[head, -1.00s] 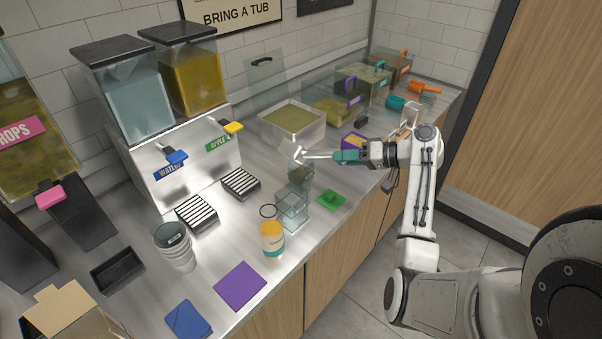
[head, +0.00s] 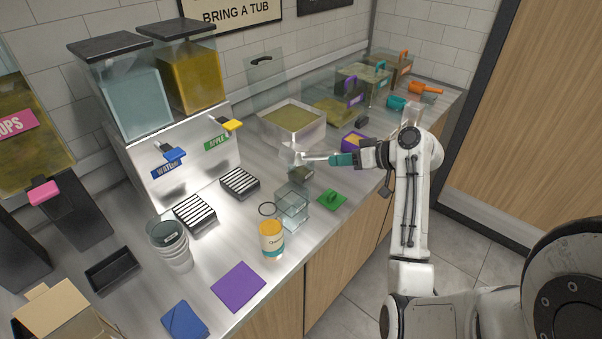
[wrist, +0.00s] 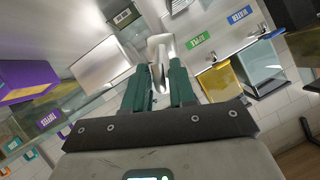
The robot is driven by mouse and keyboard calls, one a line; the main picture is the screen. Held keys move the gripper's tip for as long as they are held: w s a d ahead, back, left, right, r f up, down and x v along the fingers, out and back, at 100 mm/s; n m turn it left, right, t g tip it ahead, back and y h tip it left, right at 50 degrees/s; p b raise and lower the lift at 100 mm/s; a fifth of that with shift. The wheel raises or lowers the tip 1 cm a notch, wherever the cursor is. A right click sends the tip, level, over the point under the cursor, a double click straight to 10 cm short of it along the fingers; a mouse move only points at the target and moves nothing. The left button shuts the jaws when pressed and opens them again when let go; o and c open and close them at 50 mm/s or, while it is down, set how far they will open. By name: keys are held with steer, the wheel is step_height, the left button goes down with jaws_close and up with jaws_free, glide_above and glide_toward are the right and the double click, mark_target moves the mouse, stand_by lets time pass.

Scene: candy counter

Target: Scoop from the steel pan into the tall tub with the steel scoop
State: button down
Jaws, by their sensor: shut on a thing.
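The steel pan (head: 318,133) stands at the back of the counter, with a yellow-green mass in it. My gripper (head: 334,159) is shut on the handle of the steel scoop (head: 297,158). The wrist view shows the pale scoop (wrist: 158,47) between the teal fingers. The scoop's head is in front of the pan, at the mouth of a clear tub (head: 300,175) that looks like the tall tub. The tub has something dark low in it. I cannot tell whether the scoop touches the tub or still carries anything.
A clear open box (head: 292,208), a green lid (head: 332,198) and an orange-topped jar (head: 271,239) stand in front of the tub. Striped drip trays (head: 240,183) and dispensers lie to the left. A purple-and-yellow box (head: 353,142) is close behind my gripper.

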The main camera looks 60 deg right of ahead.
steer(key=shift+w+a+f+n+g+h+b, duration=0.15)
steer(key=shift+a+f+n+g+h+b, duration=0.3)
steer(key=shift+n+b, duration=0.6)
steer(key=shift+n+h, duration=0.45)
steer(key=shift+h, duration=0.5)
steer(key=r, duration=0.1)
steer(key=r+p, duration=0.2)
steer(key=r, duration=0.1)
steer(key=shift+a, duration=0.25)
